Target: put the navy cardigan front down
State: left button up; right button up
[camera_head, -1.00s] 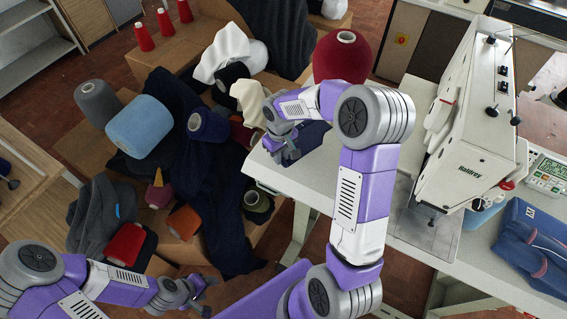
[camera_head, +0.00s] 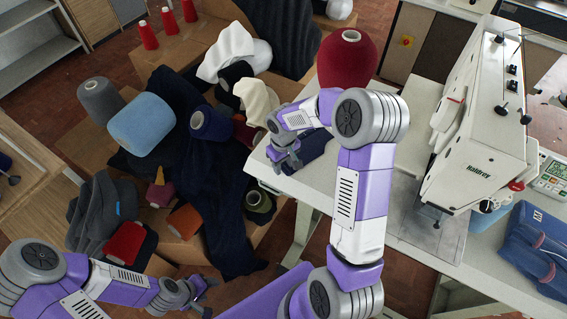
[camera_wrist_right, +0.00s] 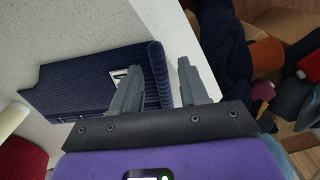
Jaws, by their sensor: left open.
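The navy cardigan front (camera_head: 315,148) lies on the left end of the pale worktable, partly hidden behind my right gripper (camera_head: 287,162). In the right wrist view the navy cardigan front (camera_wrist_right: 75,88) is ribbed, with a thick rolled band along one side and a small white label. My right gripper (camera_wrist_right: 160,85) is open there. One finger overlaps the cloth beside the band, and the other stands apart past it, so the band lies between them. Whether the fingers touch the cloth is unclear. My left gripper (camera_head: 204,295) is open and empty at the bottom, away from the cloth.
A red yarn cone (camera_head: 346,62) stands behind my right arm. The white sewing machine (camera_head: 478,130) is to the right, with a blue garment piece (camera_head: 535,245) in front. Boxes with dark cloth and several yarn cones, including a light blue one (camera_head: 142,125), crowd the left.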

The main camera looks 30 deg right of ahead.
jog(key=shift+r, duration=0.15)
jog(key=shift+r, duration=0.35)
notch_tip(320, 180, up, 11)
jog(key=p, duration=0.3)
jog(key=s+a+f+y, duration=0.2)
jog(key=s+a+f, duration=0.1)
jog(key=a+f, duration=0.4)
jog(key=s+a+f+y, duration=0.1)
jog(key=s+a+f, duration=0.1)
jog(key=a+f, duration=0.6)
jog(key=s+a+f+m+y, duration=0.1)
jog(key=s+a+f+m, duration=0.2)
jog(key=s+f, duration=0.7)
jog(key=shift+s+a+f+m+t, duration=0.35)
jog(key=shift+s+a, duration=0.4)
jog(key=shift+s, duration=0.4)
